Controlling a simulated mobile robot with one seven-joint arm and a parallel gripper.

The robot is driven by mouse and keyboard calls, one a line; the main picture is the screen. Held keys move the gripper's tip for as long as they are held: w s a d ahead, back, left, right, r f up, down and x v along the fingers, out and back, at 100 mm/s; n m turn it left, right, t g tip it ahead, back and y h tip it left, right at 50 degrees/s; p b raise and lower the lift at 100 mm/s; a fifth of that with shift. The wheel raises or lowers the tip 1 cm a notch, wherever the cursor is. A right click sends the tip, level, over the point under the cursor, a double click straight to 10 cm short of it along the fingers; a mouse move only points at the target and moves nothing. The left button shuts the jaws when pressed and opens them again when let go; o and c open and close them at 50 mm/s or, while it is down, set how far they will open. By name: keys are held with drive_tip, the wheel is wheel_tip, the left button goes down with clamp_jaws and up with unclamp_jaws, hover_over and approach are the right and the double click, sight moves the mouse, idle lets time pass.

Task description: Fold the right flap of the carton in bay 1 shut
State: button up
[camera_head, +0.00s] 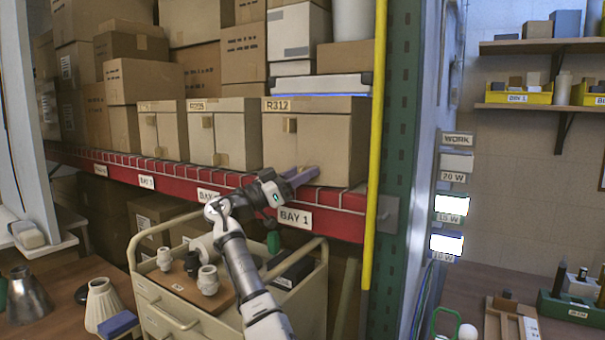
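The carton labelled R312 (322,135) stands on the red shelf above the BAY 1 label (295,217). It is plain brown cardboard with a small tan tab (290,125) high on its front. A vertical line runs down the front near that tab. I cannot tell how far the right flap stands from shut. My gripper (301,178) is at the carton's lower front, its purple fingers pointing right and slightly up. The fingers cover part of the bottom edge. They look close to the cardboard, but contact is unclear. The gap between the fingers cannot be made out.
Two similar cartons (224,135) (162,130) stand to the left on the red shelf (172,185). A yellow post (376,140) and green rack upright (402,120) bound the bay on the right. A cream cart (170,312) with fittings stands below my arm.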

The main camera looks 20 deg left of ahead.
drive_tip(key=shift+o, duration=0.9)
drive_tip(key=b+v, duration=0.4)
drive_tip(key=v, duration=0.9)
drive_tip(key=shift+s+a+f, duration=0.2)
drive_tip(key=shift+a, duration=0.1)
